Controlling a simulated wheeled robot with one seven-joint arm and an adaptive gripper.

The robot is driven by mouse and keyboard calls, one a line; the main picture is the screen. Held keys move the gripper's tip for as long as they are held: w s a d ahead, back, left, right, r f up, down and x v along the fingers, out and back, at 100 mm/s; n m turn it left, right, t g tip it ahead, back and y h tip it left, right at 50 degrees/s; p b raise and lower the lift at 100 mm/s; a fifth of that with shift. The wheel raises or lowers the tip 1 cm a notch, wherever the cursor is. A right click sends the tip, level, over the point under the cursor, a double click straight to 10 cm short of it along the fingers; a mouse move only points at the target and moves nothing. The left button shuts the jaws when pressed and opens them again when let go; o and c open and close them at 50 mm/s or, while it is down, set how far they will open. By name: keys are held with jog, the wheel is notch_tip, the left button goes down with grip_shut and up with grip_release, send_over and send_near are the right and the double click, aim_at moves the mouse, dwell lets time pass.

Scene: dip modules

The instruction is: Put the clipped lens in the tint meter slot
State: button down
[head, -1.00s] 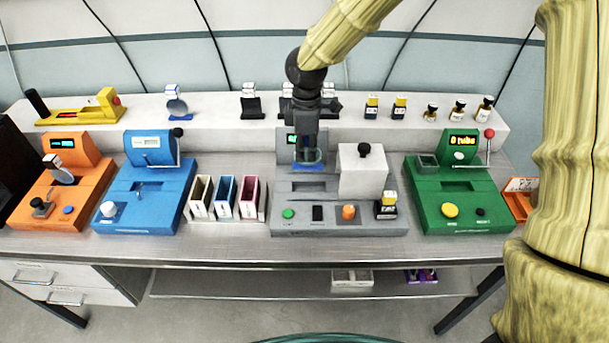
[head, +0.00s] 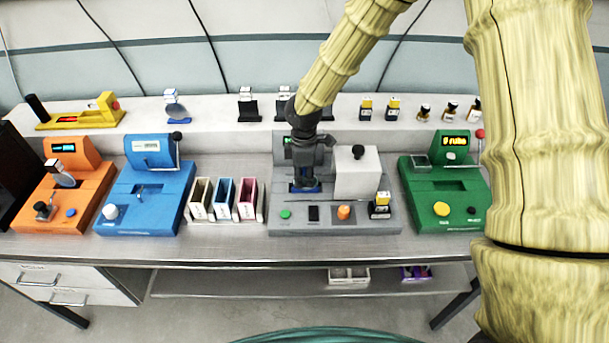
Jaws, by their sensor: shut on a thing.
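My gripper (head: 305,180) points down over the left part of the grey machine (head: 290,218) and is shut on a small lens piece. Only a blue lower edge of the clipped lens (head: 305,188) shows below the fingers; the rest is hidden behind them. That edge is at or just above the dark slot area of the grey machine, and I cannot tell whether it is inside the slot. No label shows which machine is the tint meter. Another lens with a white clip (head: 62,174) stands on the orange machine (head: 60,208).
A white box with a black knob (head: 357,175) stands close right of my gripper. Left are three open bins (head: 222,200) and a blue machine (head: 150,205); right is a green machine (head: 445,205). A back shelf (head: 215,110) holds a lens (head: 175,108) and stamps.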

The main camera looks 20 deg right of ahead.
jog(key=shift+s+r, duration=0.1)
jog(key=shift+s, duration=0.05)
jog(key=shift+f, duration=0.2)
jog(key=c, duration=1.5)
grip_release()
jog(key=shift+o, duration=0.2)
jog(key=shift+r, duration=0.1)
jog(key=shift+r, duration=0.1)
jog(key=shift+r+b, duration=1.35)
jog(key=shift+r, duration=4.65)
